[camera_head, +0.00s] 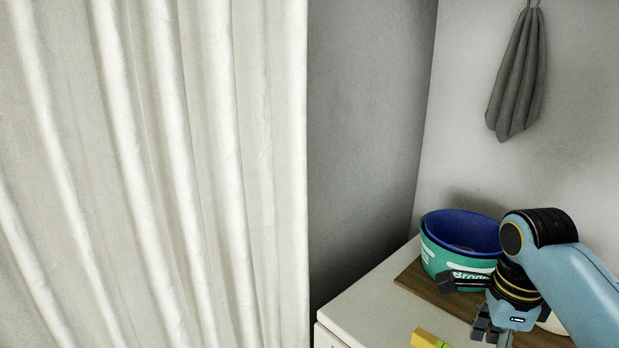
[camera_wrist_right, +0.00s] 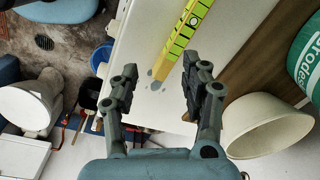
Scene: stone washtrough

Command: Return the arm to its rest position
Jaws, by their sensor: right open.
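My right arm reaches in from the right in the head view. Its gripper (camera_head: 489,334) points down over the white counter (camera_head: 362,304), beside a wooden board. In the right wrist view, the gripper (camera_wrist_right: 158,76) is open with nothing between its fingers. A yellow-green marked bar (camera_wrist_right: 184,38) lies on the counter beyond the fingertips; its yellow end (camera_head: 427,340) shows at the bottom of the head view. My left gripper is not in view.
A green tub (camera_head: 440,262) with a blue one (camera_head: 462,230) inside stands on the wooden board (camera_head: 414,283), close to my right arm. A cream bowl (camera_wrist_right: 262,126) is near the right finger. A white curtain (camera_head: 150,170) covers the left. A grey cloth (camera_head: 517,75) hangs on the wall.

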